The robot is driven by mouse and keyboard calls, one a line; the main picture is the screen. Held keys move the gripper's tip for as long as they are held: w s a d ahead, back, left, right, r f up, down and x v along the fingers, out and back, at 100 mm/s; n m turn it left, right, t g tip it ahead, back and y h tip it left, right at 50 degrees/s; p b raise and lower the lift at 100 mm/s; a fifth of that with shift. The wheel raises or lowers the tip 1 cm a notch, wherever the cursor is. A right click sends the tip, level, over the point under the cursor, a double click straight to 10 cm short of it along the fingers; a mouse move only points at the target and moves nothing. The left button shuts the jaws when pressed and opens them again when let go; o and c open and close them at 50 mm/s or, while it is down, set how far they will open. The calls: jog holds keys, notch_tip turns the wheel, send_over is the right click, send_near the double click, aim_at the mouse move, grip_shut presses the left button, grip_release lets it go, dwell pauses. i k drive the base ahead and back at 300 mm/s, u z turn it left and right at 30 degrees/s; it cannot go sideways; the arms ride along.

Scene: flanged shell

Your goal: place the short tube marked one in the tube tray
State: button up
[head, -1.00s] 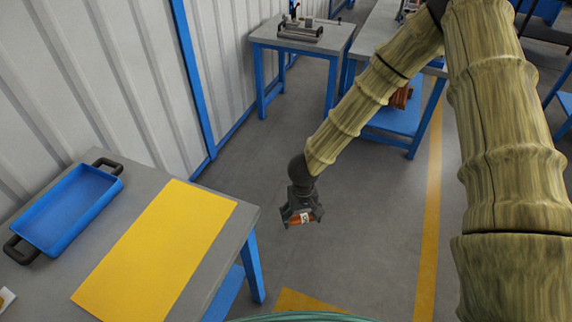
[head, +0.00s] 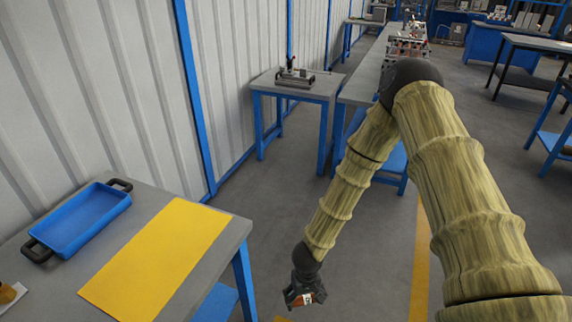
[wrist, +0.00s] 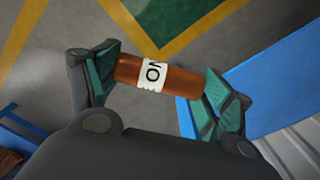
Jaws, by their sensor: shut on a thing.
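My gripper (head: 304,296) is shut on a short copper-brown tube (wrist: 184,80), which lies crosswise between the two green-padded fingers. The tube has a white label around its middle; the letters "ON" show partly, and the rest is turned out of view. The gripper hangs over the floor in the head view, right of the near table and clear of it. A blue tray (head: 62,243) with raised walls and two black handles sits on that table at the left. It looks empty.
The grey near table (head: 218,268) carries a yellow mat (head: 158,258) right of the tray. A tan object (head: 10,293) shows partly at the left edge. A small table (head: 312,87) with a metal fixture stands farther back, beside a long bench. Open floor lies between.

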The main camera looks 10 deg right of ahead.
aim_at(295, 79)
jog(key=z, duration=0.55)
jog(key=i, duration=0.85)
jog(key=z, duration=0.85)
jog(key=i, duration=2.7)
jog(key=u, duration=1)
jog(key=i, duration=1.15)
jog(key=u, duration=0.75)
